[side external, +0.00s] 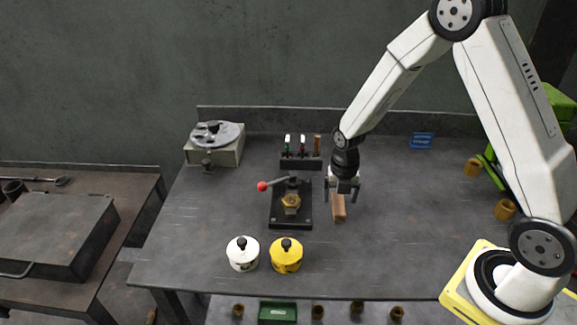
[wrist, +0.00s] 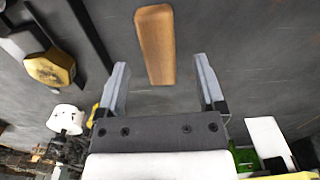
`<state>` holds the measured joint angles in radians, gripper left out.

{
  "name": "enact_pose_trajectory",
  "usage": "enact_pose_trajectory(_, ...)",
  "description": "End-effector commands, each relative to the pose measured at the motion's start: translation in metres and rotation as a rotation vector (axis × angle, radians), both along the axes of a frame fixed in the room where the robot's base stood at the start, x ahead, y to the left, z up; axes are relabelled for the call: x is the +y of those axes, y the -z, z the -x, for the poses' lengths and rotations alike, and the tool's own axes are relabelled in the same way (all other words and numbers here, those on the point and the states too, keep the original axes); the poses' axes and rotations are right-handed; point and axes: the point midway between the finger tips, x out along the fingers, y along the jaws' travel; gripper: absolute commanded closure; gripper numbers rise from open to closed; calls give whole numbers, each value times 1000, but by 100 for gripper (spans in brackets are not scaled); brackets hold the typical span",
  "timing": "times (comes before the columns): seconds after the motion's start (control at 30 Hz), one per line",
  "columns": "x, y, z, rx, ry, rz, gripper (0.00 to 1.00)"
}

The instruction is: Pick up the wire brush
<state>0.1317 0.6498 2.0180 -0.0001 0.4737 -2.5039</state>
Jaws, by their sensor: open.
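The wire brush (side external: 339,209) shows as a long wooden block on the table, right of the black clamp fixture. Its bristles are not visible. It also shows in the wrist view (wrist: 154,42), lying lengthwise ahead of the fingers, its near end between the two fingertips in the picture. My gripper (side external: 341,193) points down over the brush's far end in the side view. The gripper (wrist: 161,65) is open in the wrist view, with nothing held and a gap on each side of the brush. How high the fingers are above it is hard to tell.
A black fixture (side external: 277,218) with a red-knobbed lever and brass nut stands left of the brush. A tool rack (side external: 301,163) stands behind. White (side external: 243,257) and yellow (side external: 286,259) pots stand at the front. The table (side external: 415,220) to the right is clear.

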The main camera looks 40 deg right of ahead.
Motion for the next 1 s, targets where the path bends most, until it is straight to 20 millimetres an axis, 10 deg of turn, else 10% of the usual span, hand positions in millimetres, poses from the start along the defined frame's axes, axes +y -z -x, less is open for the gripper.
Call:
enact_pose_trajectory(0.4, 1, 36, 0, 0, 0, 1, 12)
enact_pose_trajectory(0.97, 1, 37, 0, -1, 0, 2, 12)
enact_pose_trajectory(1.0, 1, 37, 0, -1, 0, 2, 24)
